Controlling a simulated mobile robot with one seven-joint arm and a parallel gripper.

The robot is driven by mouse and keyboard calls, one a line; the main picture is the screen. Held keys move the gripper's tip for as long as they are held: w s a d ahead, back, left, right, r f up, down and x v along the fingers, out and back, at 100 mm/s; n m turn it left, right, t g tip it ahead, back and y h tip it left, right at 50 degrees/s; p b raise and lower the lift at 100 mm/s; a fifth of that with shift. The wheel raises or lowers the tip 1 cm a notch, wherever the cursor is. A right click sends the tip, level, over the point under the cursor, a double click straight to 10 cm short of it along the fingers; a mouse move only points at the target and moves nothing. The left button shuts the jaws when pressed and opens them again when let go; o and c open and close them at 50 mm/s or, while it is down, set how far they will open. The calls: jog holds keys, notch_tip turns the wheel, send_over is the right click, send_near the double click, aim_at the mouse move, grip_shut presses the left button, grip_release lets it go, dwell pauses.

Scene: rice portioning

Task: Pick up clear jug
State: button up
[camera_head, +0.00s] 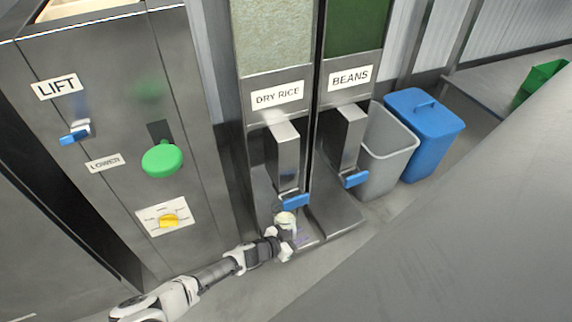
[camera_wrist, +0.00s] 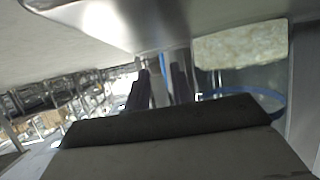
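The clear jug (camera_head: 286,222) stands upright below the dry rice dispenser in the head view, with pale contents in it. In the wrist view, which looks inverted, a clear vessel with a blue rim and a pale, rice-like layer (camera_wrist: 240,50) fills the right side; it appears to be the jug. My gripper (camera_head: 279,244) is at the jug's near side, close against it. The dark fingers (camera_wrist: 158,90) show left of the vessel, with a narrow upright strip between them. I cannot tell whether they grip the jug's handle.
The dry rice dispenser's blue lever (camera_head: 295,202) is just above the jug. The beans dispenser (camera_head: 347,135) stands to its right. A steel lift cabinet (camera_head: 110,130) is at left. A grey bin (camera_head: 388,150) and a blue bin (camera_head: 428,130) stand at right. The near floor is clear.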

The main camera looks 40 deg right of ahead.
grip_shut()
jog(key=shift+d+r+p, duration=0.1)
jog(key=shift+r+p, duration=0.1)
jog(key=shift+p, duration=0.1)
dwell(0.4)
